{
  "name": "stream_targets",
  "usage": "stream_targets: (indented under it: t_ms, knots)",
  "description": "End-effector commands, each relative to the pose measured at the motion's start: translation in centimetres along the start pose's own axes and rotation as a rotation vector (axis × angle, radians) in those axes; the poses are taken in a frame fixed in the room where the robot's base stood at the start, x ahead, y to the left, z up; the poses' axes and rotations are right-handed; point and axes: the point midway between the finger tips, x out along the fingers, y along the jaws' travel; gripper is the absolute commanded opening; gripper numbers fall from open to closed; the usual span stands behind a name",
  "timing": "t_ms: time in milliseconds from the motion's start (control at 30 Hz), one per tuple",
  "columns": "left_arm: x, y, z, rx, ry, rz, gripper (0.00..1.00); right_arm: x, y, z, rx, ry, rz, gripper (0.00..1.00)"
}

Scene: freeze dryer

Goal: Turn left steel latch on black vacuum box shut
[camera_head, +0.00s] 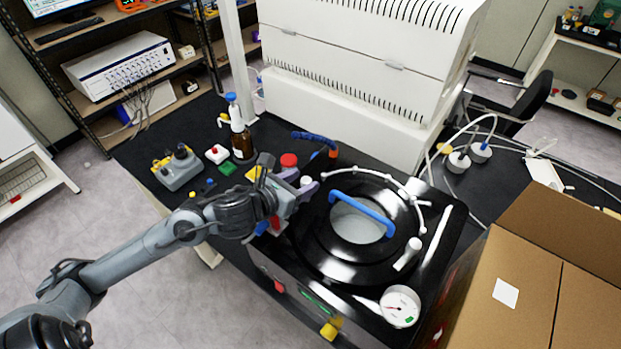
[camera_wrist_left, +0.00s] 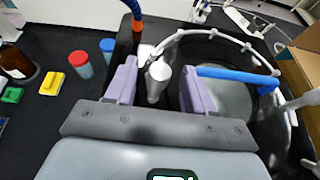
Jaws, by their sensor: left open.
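The black vacuum box (camera_head: 325,255) stands on the dark bench with a round lid and a blue handle (camera_head: 345,203) across it. My left gripper (camera_head: 307,187) is at the left edge of the lid. In the left wrist view its two purple fingers (camera_wrist_left: 160,88) are open, one on each side of the left steel latch (camera_wrist_left: 158,82). The latch stands up between them, with gaps visible on both sides. In the head view the latch is mostly hidden by the fingers. The other latch (camera_head: 408,254) is at the lid's front right. My right gripper is not in view.
A round gauge (camera_head: 400,306) sits on the box's front right corner. A cardboard box (camera_head: 520,285) stands to the right. A brown bottle (camera_head: 241,140), a grey control box (camera_head: 178,170) and small coloured pieces lie left of the gripper. A white machine (camera_head: 350,75) stands behind.

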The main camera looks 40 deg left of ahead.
Motion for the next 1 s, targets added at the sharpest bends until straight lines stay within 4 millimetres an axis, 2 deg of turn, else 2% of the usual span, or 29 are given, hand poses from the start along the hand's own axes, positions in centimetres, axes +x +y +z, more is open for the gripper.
stream_targets:
  t_ms: [100, 300, 733, 1000]
  knots:
    - [1.7, -0.1, 0.1, -0.002, -0.002, -0.001, 0.53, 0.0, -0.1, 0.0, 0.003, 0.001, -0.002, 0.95]
    - [3.5, -0.1, 0.1, -0.001, -0.001, -0.001, 0.53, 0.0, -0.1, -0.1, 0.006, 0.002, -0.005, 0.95]
    - [4.1, -0.1, 0.0, 0.001, 0.0, -0.001, 0.53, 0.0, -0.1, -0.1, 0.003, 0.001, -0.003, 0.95]
    - [4.1, -0.1, 0.0, 0.001, 0.0, -0.001, 0.12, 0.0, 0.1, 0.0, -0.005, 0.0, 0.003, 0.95]
